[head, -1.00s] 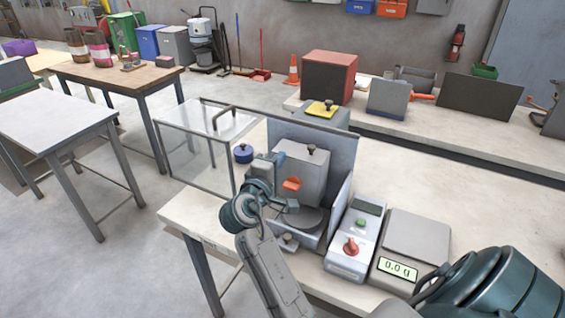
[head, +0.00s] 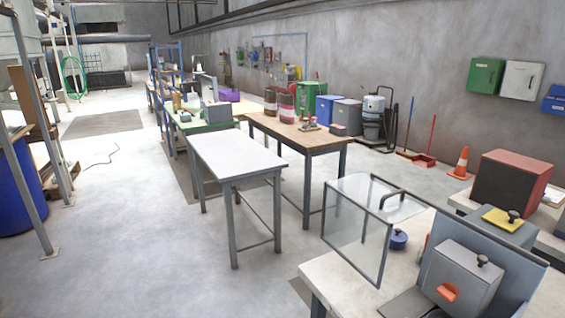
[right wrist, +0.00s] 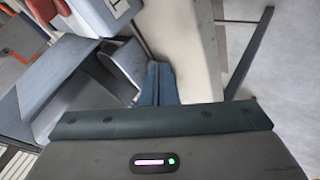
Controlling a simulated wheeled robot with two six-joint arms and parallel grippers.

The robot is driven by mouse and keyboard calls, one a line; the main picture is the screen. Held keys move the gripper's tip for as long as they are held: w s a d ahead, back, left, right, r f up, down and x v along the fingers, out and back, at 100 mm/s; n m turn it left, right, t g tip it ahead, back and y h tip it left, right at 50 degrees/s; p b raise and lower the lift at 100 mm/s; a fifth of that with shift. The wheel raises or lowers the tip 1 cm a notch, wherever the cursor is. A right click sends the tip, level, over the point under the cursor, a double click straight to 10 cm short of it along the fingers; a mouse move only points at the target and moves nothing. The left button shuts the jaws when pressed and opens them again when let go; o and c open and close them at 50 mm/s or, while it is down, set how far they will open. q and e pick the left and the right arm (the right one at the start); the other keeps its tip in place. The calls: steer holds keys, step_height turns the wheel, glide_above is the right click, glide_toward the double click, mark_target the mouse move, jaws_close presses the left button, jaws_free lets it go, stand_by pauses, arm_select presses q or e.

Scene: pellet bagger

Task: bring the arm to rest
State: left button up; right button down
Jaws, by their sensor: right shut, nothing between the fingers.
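My right gripper (right wrist: 157,84) shows in the right wrist view, with its two blue-grey fingers together and nothing between them. It is over or beside the edge of a pale worktop (right wrist: 196,60); the exact gap cannot be told. Grey machine housing lies to the left of the fingers. Neither of my arms shows in the head view now. My left gripper is not in any current frame.
A grey machine with an orange knob (head: 448,291) and a clear hinged guard (head: 352,228) stand at the lower right of the head view. A white-topped table (head: 238,157) and a wooden table (head: 300,132) stand beyond. Open floor (head: 140,240) lies to the left.

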steer(key=s+a+f+m+g+y, duration=0.1)
steer(key=s+a+f+g+y, duration=0.2)
steer(key=s, duration=0.4)
steer(key=s+a+f+m+y, duration=0.1)
steer(key=s+a+y, duration=0.1)
steer(key=s+a, duration=0.3)
steer(key=s+d+f+g, duration=0.1)
steer(key=d+f, duration=0.1)
steer(key=f, duration=1.5)
steer(key=s+d+f+g, duration=0.1)
steer(key=s+d+f, duration=0.1)
steer(key=f, duration=1.5)
steer(key=s+f+b, duration=0.1)
steer(key=s+f, duration=1.6)
steer(key=shift+s+d+g, duration=0.2)
steer(key=shift+d+g, duration=0.1)
steer(key=shift+d, duration=0.1)
steer(key=shift+f, duration=0.1)
steer(key=shift+s, duration=0.1)
